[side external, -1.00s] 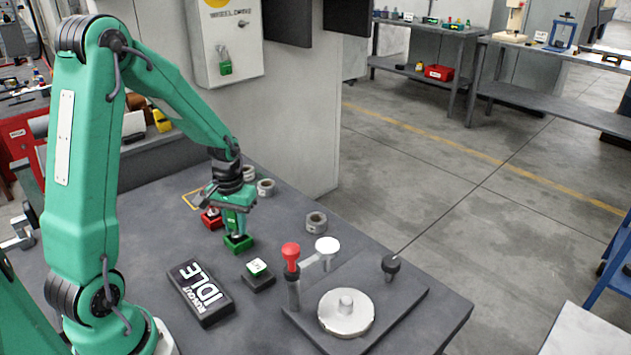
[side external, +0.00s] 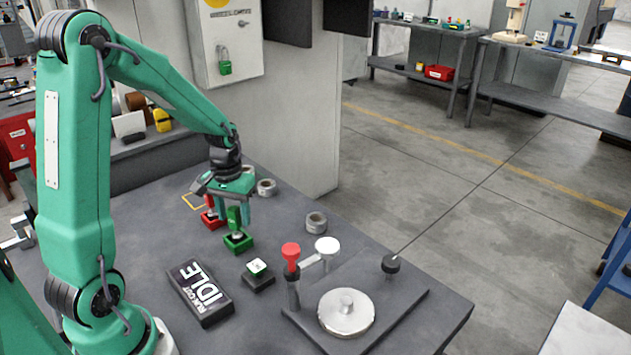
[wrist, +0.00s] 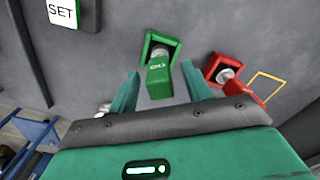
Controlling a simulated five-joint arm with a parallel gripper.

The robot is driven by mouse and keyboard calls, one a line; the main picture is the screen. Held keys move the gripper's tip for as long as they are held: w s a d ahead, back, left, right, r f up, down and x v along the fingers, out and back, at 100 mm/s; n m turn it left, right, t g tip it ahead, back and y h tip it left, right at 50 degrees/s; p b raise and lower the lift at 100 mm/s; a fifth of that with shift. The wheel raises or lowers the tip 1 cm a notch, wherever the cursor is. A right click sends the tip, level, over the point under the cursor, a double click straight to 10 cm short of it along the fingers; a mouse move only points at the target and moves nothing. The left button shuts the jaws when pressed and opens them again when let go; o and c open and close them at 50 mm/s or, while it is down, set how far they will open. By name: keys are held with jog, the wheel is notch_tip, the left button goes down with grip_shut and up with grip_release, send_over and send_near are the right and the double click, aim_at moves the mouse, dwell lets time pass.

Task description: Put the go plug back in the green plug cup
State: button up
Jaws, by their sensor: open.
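The go plug (side external: 234,217), with a green handle and a silvery lower end, stands in the green plug cup (side external: 239,244) on the bench. In the wrist view the go plug (wrist: 159,78) rises from the green cup (wrist: 174,42), its silvery end inside the cup walls. My gripper (wrist: 160,84) is open above the cup, one finger on each side of the green handle, with gaps showing on both sides. How deep the plug sits is hard to tell.
A red cup (side external: 212,220) with a red-handled plug stands close beside the green one. A SET block (side external: 257,268), an IDLE sign (side external: 200,291), a red-knobbed lever (side external: 291,254) and a round metal disc (side external: 346,312) are nearer. Grey rings lie behind.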

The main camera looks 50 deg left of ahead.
jog(key=shift+r, duration=2.3)
jog(key=shift+d+r, duration=0.4)
jog(key=shift+r, duration=0.1)
jog(key=s+d+r+m+t, duration=0.5)
jog(key=s+d+r, duration=0.5)
jog(key=d, duration=0.4)
jog(key=shift+s+r+m+t, duration=0.3)
jog(key=shift+r+m, duration=0.2)
jog(key=shift+r, duration=0.35)
jog(key=shift+d, duration=0.1)
